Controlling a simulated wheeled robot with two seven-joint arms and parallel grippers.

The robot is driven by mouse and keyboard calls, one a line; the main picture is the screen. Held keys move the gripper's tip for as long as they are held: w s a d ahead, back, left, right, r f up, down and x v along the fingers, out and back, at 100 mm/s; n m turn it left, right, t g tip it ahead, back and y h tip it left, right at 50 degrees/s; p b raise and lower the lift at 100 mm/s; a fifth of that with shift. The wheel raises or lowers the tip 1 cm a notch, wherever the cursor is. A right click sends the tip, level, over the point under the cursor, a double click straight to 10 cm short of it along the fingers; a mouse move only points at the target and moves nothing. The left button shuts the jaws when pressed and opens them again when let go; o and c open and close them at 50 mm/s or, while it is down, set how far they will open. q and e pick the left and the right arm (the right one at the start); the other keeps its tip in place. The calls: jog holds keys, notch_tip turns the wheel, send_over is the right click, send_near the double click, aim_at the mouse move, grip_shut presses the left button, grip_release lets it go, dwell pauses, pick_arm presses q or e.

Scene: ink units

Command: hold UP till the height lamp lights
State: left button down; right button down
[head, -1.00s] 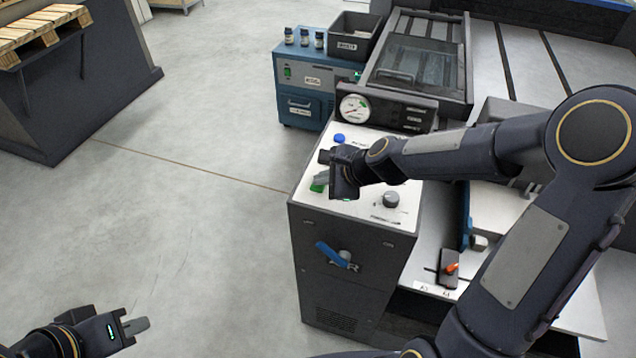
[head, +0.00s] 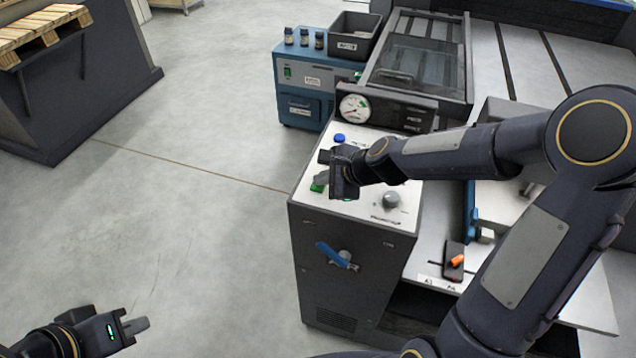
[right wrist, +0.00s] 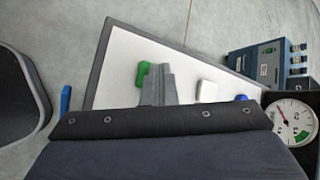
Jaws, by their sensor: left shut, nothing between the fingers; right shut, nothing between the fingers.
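My right gripper (head: 322,178) is shut and empty, pointing down over the white top panel of a dark cabinet (head: 345,250). Its fingertips stand right at a green button (head: 317,187), partly covering it; I cannot tell if they press it. Button labels are hidden or unreadable. A gauge box (head: 385,108) behind the panel has small labels; no lit height lamp is discernible. My left gripper (head: 138,325) is shut and empty over the floor.
A blue lever (head: 336,256) sticks out of the cabinet front. A white platform (head: 585,300) with an orange-handled piece (head: 457,260) lies right of it. The floor at left is open.

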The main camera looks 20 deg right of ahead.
aim_at(322, 187)
jog(key=shift+r, duration=0.1)
dwell(0.8)
jog(key=shift+r+p, duration=0.75)
jog(key=shift+p, duration=0.05)
notch_tip(322, 187, up, 5)
jog(key=p, duration=0.4)
jog(key=shift+p, duration=0.35)
